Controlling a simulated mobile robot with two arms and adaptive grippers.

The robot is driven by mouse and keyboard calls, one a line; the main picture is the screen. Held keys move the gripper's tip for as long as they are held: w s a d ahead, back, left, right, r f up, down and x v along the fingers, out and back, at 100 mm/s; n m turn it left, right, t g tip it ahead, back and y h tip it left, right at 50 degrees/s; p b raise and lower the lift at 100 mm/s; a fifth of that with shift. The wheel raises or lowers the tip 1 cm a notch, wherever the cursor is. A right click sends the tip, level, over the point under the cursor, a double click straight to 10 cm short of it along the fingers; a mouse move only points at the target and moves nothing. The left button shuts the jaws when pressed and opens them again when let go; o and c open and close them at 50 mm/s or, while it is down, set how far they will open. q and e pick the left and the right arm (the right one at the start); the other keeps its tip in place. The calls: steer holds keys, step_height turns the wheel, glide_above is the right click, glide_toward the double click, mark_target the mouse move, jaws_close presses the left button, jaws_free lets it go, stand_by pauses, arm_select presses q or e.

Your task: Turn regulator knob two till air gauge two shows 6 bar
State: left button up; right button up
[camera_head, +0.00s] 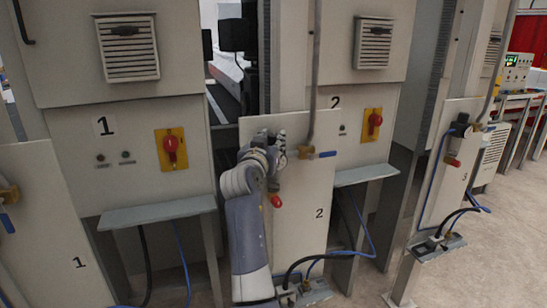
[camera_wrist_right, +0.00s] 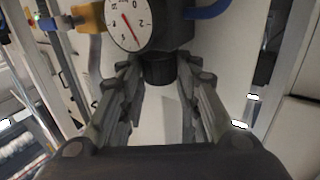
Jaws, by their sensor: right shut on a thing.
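Air gauge two (camera_wrist_right: 128,22) is a round white dial at the top of the right wrist view. Its red needle lies slanted, with one end close to the 4; I cannot read it exactly. Regulator knob two (camera_wrist_right: 158,70) is a short black cylinder under the dark regulator body (camera_wrist_right: 172,28). My right gripper (camera_wrist_right: 160,82) is shut on the knob, one finger at each side. My left gripper is not in view.
A brass valve with a blue handle (camera_head: 326,154) sits just right of my right gripper. A red-tipped part (camera_head: 276,201) hangs below it. Cabinet 2's grey ledge (camera_head: 365,174) juts out to the right. Hoses run to a connector block (camera_head: 303,292) below.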

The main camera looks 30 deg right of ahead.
steer(key=m+g+h+b, duration=0.1)
steer(key=m+g+b, duration=0.1)
steer(key=b, duration=0.1)
steer(key=shift+w+a+f+h+b, duration=0.1)
steer(key=shift+w+a+h+b, duration=0.05)
steer(key=shift+w+h+b, duration=0.2)
steer(key=shift+w+r+m+g+h+b, duration=0.15)
steer(key=shift+m+g+h+b, duration=0.45)
steer(key=shift+g, duration=0.35)
steer(key=shift+s+r+m+g+h+b, duration=0.1)
steer(key=shift+m+g+h+b, duration=0.25)
steer(key=shift+m+g+b, duration=0.4)
steer(key=shift+g, duration=0.3)
steer(key=o, duration=1.1)
steer(key=shift+c, duration=0.2)
steer(key=shift+f, duration=0.15)
steer(key=shift+a, duration=0.1)
steer(key=v, duration=0.7)
steer(key=shift+a, duration=0.35)
